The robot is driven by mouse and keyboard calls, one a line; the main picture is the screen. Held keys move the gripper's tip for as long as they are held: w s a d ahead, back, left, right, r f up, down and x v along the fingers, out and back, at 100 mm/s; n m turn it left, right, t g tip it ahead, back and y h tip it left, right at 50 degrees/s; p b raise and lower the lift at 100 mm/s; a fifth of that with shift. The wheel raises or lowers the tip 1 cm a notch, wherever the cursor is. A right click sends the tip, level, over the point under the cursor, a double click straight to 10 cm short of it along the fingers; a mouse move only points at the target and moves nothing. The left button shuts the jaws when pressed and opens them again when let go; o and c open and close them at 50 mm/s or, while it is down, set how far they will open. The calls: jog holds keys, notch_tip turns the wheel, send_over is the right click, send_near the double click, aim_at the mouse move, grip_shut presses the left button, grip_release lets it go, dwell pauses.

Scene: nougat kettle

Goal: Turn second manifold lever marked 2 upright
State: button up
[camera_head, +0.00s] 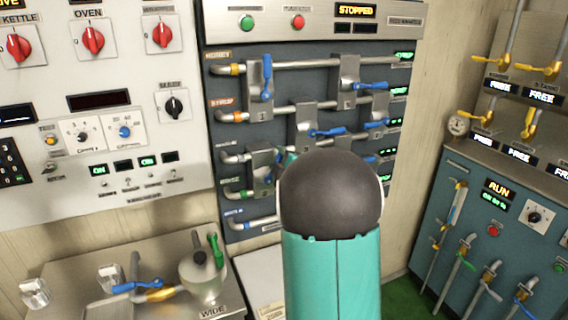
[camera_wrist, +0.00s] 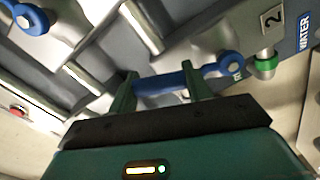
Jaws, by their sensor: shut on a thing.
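The lever marked 2 is blue, with a round hub (camera_wrist: 228,63) at the right in the wrist view. Its handle (camera_wrist: 165,82) runs left from the hub between my fingers. A plate with the number 2 (camera_wrist: 271,20) sits just above and right of the hub. My gripper (camera_wrist: 160,84) is shut on the handle, one dark green finger towards each side. In the head view my arm hides most of this lever and my gripper. I cannot tell from these views whether the lever stands upright.
The manifold panel (camera_head: 228,125) bears several pipes and other blue levers, such as one near the top (camera_head: 266,78) and one mid-panel (camera_head: 328,132). A white control panel (camera_head: 180,60) is at left, a teal valve cabinet (camera_head: 460,200) at right. A kettle (camera_head: 203,275) stands lower left.

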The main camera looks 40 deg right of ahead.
jog(key=shift+w+a+r+n, duration=0.15)
jog(key=shift+a+n, duration=0.35)
jog(key=shift+n, duration=0.25)
jog(key=shift+w+a+r+n, duration=0.15)
jog(key=shift+a+n, duration=0.3)
jog(key=shift+n, duration=0.35)
jog(key=shift+w+a+n, duration=0.15)
jog(key=shift+a+n, duration=0.35)
jog(key=shift+n, duration=0.25)
jog(key=o, duration=1.4)
jog(key=shift+s, duration=0.1)
jog(key=v, duration=1.3)
jog(key=shift+s+a, duration=0.1)
jog(key=shift+s, duration=0.2)
